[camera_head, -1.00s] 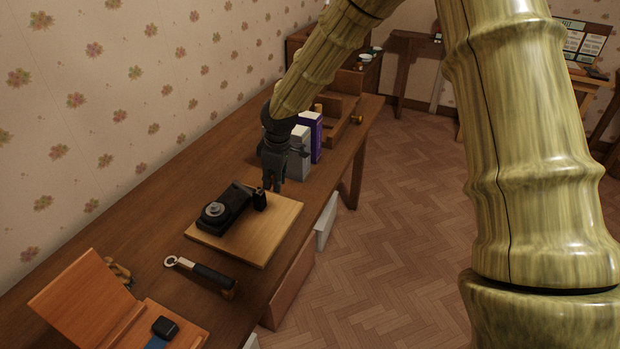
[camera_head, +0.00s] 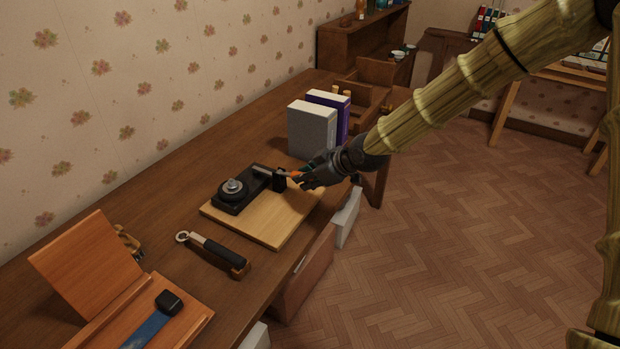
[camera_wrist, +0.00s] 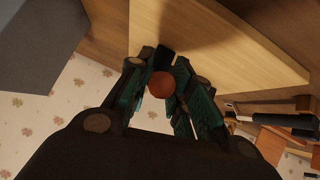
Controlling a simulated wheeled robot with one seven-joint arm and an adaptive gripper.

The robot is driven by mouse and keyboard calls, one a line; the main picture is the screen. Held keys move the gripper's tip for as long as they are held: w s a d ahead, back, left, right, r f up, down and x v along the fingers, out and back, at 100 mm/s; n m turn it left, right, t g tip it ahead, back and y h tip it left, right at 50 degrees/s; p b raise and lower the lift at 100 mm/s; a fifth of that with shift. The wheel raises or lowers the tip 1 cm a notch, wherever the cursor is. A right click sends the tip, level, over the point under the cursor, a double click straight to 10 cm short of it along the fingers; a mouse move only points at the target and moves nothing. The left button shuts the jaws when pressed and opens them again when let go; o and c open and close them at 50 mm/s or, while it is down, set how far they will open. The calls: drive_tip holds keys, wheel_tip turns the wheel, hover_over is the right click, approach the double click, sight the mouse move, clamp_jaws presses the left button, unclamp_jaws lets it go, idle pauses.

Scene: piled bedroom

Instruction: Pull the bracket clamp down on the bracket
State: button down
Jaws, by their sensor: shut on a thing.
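The bracket (camera_head: 236,200) is a black block with a round grey disc on top, fixed on a light wooden board (camera_head: 270,227). The bracket clamp (camera_head: 268,171) shows as a grey bar at the bracket's right end, by a small black upright post, with an orange-red tip (camera_head: 295,174). My gripper (camera_head: 299,176) reaches in from the right, roughly level, with its fingers around that tip. In the wrist view the round red end (camera_wrist: 161,85) sits between my gripper's fingers (camera_wrist: 162,77). The fingers hide part of the clamp, and the bracket is mostly hidden there.
A grey box (camera_head: 311,131) and a purple box (camera_head: 330,108) stand close behind my gripper. A black-handled wrench (camera_head: 215,251) lies in front of the board. An orange wooden stand (camera_head: 88,262) is at the near left.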

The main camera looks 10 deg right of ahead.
idle(0.5)
drive_tip(key=c, duration=1.3)
unclamp_jaws()
drive_tip(key=shift+d, duration=0.1)
drive_tip(key=v, duration=1.2)
drive_tip(key=shift+s+f, duration=0.1)
drive_tip(key=shift+f, duration=0.05)
